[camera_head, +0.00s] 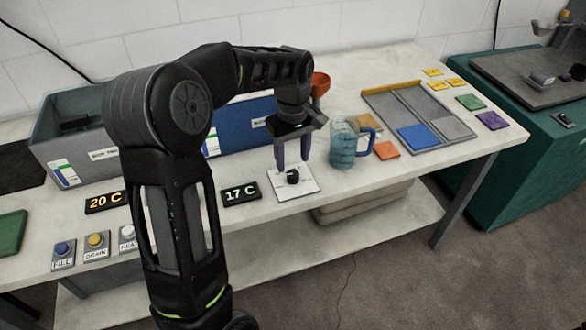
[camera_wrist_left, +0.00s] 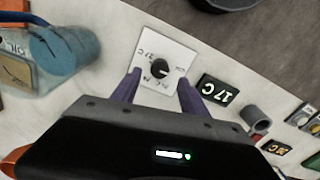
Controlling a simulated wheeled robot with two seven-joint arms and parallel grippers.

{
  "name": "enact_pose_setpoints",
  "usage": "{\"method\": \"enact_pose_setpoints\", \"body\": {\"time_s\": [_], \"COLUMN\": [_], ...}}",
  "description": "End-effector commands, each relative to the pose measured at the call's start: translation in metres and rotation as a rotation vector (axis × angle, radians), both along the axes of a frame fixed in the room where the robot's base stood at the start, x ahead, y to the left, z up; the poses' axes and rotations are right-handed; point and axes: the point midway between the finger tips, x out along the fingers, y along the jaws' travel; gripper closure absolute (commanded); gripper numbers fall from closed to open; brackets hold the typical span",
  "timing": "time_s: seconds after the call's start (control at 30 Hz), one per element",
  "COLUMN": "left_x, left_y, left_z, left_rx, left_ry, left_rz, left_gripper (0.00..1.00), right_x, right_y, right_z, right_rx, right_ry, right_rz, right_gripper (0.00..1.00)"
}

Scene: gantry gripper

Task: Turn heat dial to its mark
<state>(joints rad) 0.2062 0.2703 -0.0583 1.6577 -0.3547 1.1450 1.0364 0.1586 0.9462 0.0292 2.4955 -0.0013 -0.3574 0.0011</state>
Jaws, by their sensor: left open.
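The heat dial is a black knob (camera_head: 292,176) on a white square plate (camera_head: 310,187) near the front of the table. It also shows in the left wrist view as a black knob (camera_wrist_left: 159,68) on its plate (camera_wrist_left: 173,46), which carries printed marks. The mark's exact reading is too small to tell. My left gripper (camera_head: 292,165) is open above the dial, its two purple fingers pointing down. In the left wrist view the fingers (camera_wrist_left: 157,88) stand on either side of the knob, apart from it. My right gripper is not in view.
A "17 C" display (camera_head: 240,192) lies left of the dial and a "20 C" display (camera_head: 105,202) farther left. A blue-tinted jug (camera_head: 342,150) stands close on the right. A grey tray (camera_head: 450,135) and coloured tiles lie beyond. Several buttons (camera_head: 96,243) line the front left.

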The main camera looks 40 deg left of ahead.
Motion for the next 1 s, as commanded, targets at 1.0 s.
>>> {"method": "enact_pose_setpoints", "body": {"time_s": [1.0], "left_x": [0.0], "left_y": [0.0], "left_z": [-0.048], "left_rx": [0.0], "left_ry": [0.0], "left_rz": [-0.001], "left_gripper": [0.77], "right_x": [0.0], "right_y": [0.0], "right_z": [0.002], "right_rx": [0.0], "right_ry": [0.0], "right_rz": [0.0], "right_gripper": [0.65]}}
